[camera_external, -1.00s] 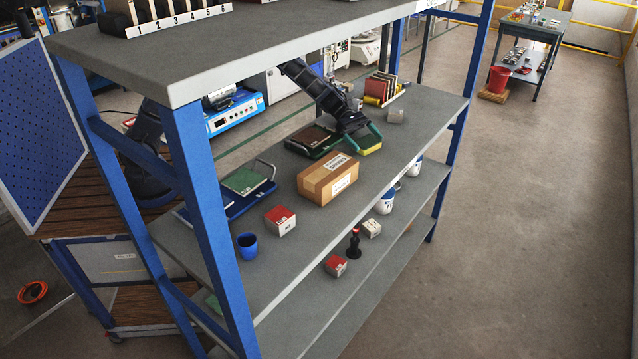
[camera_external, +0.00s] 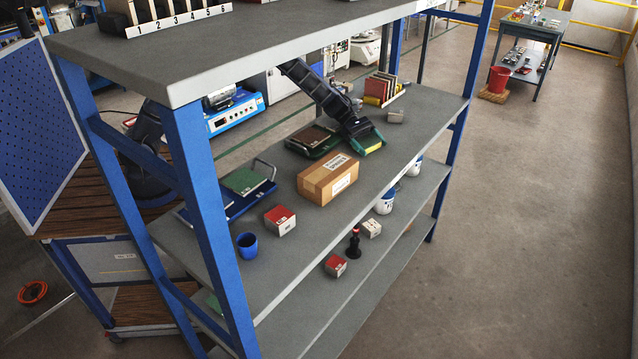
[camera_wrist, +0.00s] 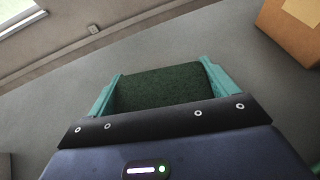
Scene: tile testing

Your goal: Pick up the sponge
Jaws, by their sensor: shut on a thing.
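The sponge (camera_external: 374,149) is green on top with a yellow edge and lies at or just above the middle shelf. In the wrist view its dark green face (camera_wrist: 158,88) fills the space between the two teal fingers. My gripper (camera_external: 369,139) is shut on the sponge, with one finger at each side of it. The fingers also show in the wrist view (camera_wrist: 160,85). Whether the sponge touches the shelf cannot be told.
A cardboard box (camera_external: 331,179) stands close by on the middle shelf (camera_external: 340,215). A tray with a brown tile (camera_external: 314,138) lies to the left. A rack of upright tiles (camera_external: 382,87) and a grey block (camera_external: 395,117) are behind. The upper shelf (camera_external: 250,45) hangs over my arm.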

